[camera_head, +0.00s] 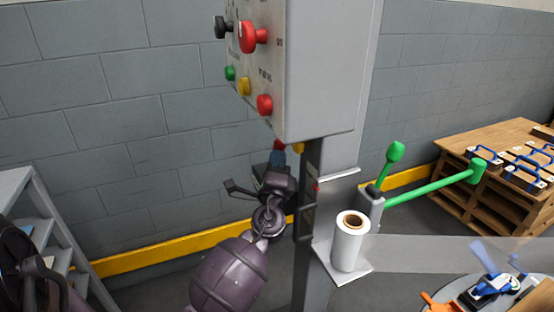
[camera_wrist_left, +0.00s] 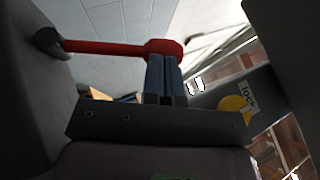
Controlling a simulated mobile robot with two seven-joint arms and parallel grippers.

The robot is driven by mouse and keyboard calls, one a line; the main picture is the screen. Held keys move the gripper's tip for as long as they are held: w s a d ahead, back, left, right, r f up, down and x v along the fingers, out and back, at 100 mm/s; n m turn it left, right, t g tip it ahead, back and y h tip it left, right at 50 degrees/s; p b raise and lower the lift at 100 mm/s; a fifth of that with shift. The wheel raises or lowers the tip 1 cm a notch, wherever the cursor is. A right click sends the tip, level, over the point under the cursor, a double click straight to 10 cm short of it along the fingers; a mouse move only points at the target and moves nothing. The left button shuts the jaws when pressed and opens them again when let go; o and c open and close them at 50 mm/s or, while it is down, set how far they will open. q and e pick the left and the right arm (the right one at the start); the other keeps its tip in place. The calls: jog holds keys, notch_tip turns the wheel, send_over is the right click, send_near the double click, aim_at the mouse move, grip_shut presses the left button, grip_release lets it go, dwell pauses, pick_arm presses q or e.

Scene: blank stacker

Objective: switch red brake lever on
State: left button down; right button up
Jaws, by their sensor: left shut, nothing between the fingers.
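The red brake lever (camera_wrist_left: 115,47) lies across the upper part of the left wrist view, with a dark knob at its left end and a round red end at the right. In the head view a small red part (camera_head: 280,144), probably this lever, shows under the grey control box. My left gripper (camera_head: 277,158) is under the box beside the post. Its blue fingers (camera_wrist_left: 163,75) are shut with nothing between them. Their tips overlap the lever's right end in the wrist view; I cannot tell whether they touch. My right gripper is not in view.
The grey control box (camera_head: 315,75) with several coloured buttons hangs just above my left gripper. The post (camera_head: 312,210) stands close on its right, with a paper roll (camera_head: 350,242) and green levers (camera_head: 430,190) beyond. A yellow part (camera_wrist_left: 236,106) with a lock label is beside the fingers.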

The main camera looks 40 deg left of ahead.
aim_at(276, 142)
pick_arm(q)
jog(key=shift+w+a+r+n+g+p, duration=0.1)
jog(key=shift+a+r+n+g+p, duration=0.1)
jog(key=shift+r+p, duration=0.3)
jog(key=shift+w+a+r+n+g+p, duration=0.1)
jog(key=shift+r+n+g+p, duration=0.1)
jog(key=shift+r+p, duration=0.3)
jog(key=shift+w+a+r+n+g+p, duration=0.1)
jog(key=shift+a+r+n+g+p, duration=0.35)
jog(key=shift+p, duration=0.65)
jog(key=w+a+n+g+h+p, duration=0.3)
jog(key=a+p, duration=0.4)
jog(key=p, duration=0.5)
jog(key=shift+r+g+h+p, duration=0.15)
jog(key=shift+g+h+p, duration=0.25)
jog(key=shift+g+h, duration=0.5)
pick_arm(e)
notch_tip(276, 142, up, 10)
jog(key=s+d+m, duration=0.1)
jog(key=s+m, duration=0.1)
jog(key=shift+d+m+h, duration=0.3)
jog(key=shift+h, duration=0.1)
